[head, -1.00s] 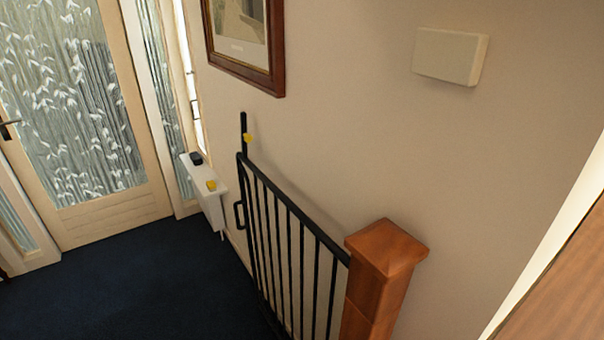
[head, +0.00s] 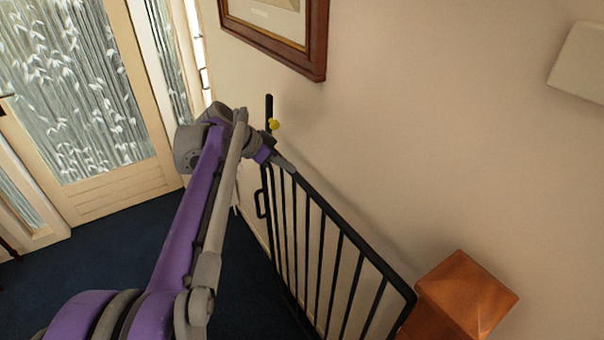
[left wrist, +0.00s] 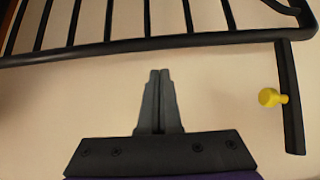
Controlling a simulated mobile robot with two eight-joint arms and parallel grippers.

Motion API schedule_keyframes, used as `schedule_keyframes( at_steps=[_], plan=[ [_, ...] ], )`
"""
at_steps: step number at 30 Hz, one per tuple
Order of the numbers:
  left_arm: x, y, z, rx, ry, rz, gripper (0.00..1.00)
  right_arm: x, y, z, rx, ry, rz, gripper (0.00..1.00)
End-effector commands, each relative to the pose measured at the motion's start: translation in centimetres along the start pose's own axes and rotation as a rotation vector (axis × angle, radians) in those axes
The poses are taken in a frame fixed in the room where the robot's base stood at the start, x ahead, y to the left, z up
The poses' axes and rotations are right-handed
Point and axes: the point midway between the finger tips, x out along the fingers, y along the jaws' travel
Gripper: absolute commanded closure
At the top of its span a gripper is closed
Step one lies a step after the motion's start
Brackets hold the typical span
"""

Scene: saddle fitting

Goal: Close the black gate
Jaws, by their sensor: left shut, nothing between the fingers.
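The black gate (head: 345,228) runs from the wooden post back along the wall, with a small gap between them. Its far end has a loop handle (head: 260,204). A black upright bar (head: 269,108) with a yellow knob (head: 274,124) rises at that end. My left gripper (head: 286,164) is shut and empty near the top rail at the far end. In the left wrist view the shut fingers (left wrist: 160,75) point towards the gate's rail (left wrist: 150,45), and the yellow knob (left wrist: 269,97) is at right. I cannot tell whether they touch the gate. My right gripper is out of view.
The wooden newel post (head: 462,295) stands at the gate's near end. A framed picture (head: 316,45) and a pale box (head: 582,62) hang on the wall. A glazed door (head: 60,90) is at far left. Dark blue carpet (head: 90,260) is open floor at left.

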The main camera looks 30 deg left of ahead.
Motion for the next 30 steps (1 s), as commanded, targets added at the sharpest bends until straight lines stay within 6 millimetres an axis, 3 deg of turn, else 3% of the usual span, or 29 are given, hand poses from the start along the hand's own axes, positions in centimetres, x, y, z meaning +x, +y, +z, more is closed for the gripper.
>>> schedule_keyframes(
  at_steps=[15, 21, 30],
  plan=[
    [8.4, 0.1, 0.0, 0.003, 0.000, 0.002, 1.00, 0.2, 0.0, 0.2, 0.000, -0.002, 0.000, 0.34],
    [9.6, 0.1, 0.0, 0.002, 0.000, 0.001, 1.00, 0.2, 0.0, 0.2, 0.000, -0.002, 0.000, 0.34],
    [9.7, 0.1, 0.0, 0.001, 0.000, 0.000, 1.00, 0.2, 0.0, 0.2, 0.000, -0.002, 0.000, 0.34]
  ],
)
